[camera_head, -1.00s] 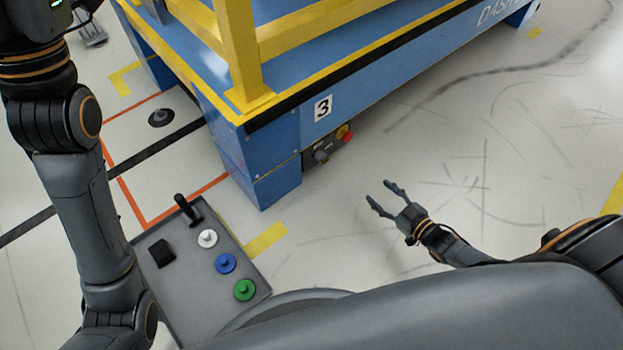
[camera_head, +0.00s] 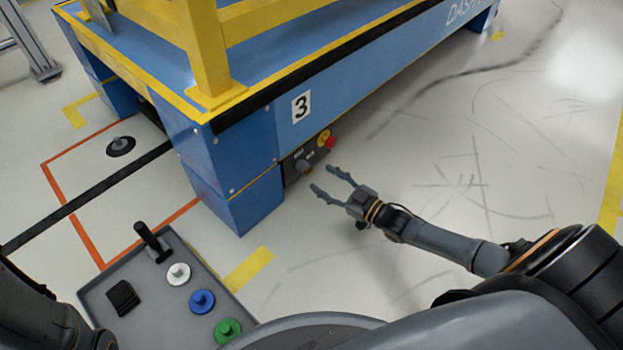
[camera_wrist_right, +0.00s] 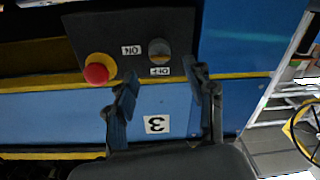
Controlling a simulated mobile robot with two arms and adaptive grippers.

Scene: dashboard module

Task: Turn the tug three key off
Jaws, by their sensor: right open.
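The blue tug with the number 3 label (camera_head: 301,107) stands ahead of me. Its small dark control panel (camera_head: 292,172) is low on the side, with a grey key knob (camera_head: 303,165) and a red button (camera_head: 330,142). In the right wrist view the key knob (camera_wrist_right: 159,50) sits beside the ON and OFF labels, and the red button (camera_wrist_right: 97,72) is to its left. My right gripper (camera_head: 323,181) is open and empty, just short of the panel and apart from the knob. Its fingers (camera_wrist_right: 163,82) also show in the wrist view. My left gripper is out of view.
My console (camera_head: 150,300) with a black lever and white, blue and green knobs is at the lower left. A yellow rail (camera_head: 205,50) rises above the tug. The floor right of the tug is clear. A ladder-like frame (camera_wrist_right: 275,80) shows in the wrist view.

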